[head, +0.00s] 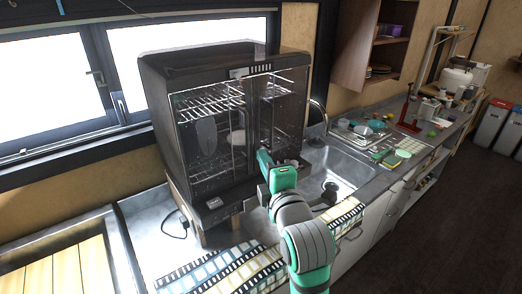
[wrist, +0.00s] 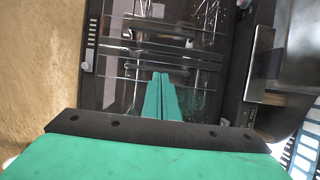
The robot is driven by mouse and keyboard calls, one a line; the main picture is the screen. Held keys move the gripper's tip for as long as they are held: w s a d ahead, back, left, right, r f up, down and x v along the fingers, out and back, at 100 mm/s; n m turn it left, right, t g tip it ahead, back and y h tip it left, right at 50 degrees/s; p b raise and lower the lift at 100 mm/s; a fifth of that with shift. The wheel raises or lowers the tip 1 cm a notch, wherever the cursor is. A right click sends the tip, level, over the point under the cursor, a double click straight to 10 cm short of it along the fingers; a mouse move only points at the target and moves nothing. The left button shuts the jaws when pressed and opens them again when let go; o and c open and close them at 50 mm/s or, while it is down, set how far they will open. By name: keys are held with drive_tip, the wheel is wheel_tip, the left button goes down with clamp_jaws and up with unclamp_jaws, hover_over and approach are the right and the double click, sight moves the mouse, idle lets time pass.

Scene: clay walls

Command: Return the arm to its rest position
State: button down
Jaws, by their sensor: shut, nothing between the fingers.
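My arm reaches up from the bottom of the head view towards a dark glass-fronted dish cabinet (head: 225,125). My gripper (head: 264,158) is at the cabinet's front, near the lower right of its doors. In the wrist view the green fingers of my gripper (wrist: 161,76) lie side by side, shut and empty, pointing at the dark glass front of the cabinet (wrist: 120,65). I cannot tell whether the fingertips touch the glass. The cabinet doors look closed, with wire racks and a few dishes behind them.
A sink (head: 340,165) lies right of the cabinet, with a dish rack (head: 365,130) and small items beyond. A patterned mat (head: 225,270) lies on the counter below the cabinet. A wooden board (head: 60,272) is at the lower left. The dark floor (head: 450,220) at right is clear.

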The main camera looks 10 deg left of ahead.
drive_tip(key=s+d, duration=0.4)
drive_tip(key=s+d+f+m+h, duration=0.15)
drive_tip(key=s+f+m, duration=0.35)
drive_tip(key=f, duration=0.5)
drive_tip(key=s+d+f+m+t+h, duration=0.1)
drive_tip(key=s+f+m+h, duration=0.25)
drive_tip(key=f+m, duration=0.45)
drive_tip(key=s+d+f+m+h, duration=0.15)
drive_tip(key=s+f+m, duration=0.3)
drive_tip(key=f, duration=0.65)
drive_tip(key=s+d+f+m, duration=0.1)
drive_tip(key=s+f+m, duration=0.2)
drive_tip(key=s, duration=1)
drive_tip(key=s+d+f+m+g+h, duration=0.1)
drive_tip(key=s+f+m, duration=0.2)
drive_tip(key=s, duration=1)
drive_tip(key=shift+f, duration=0.75)
drive_tip(key=shift+s+h, duration=0.1)
drive_tip(key=shift+h, duration=0.15)
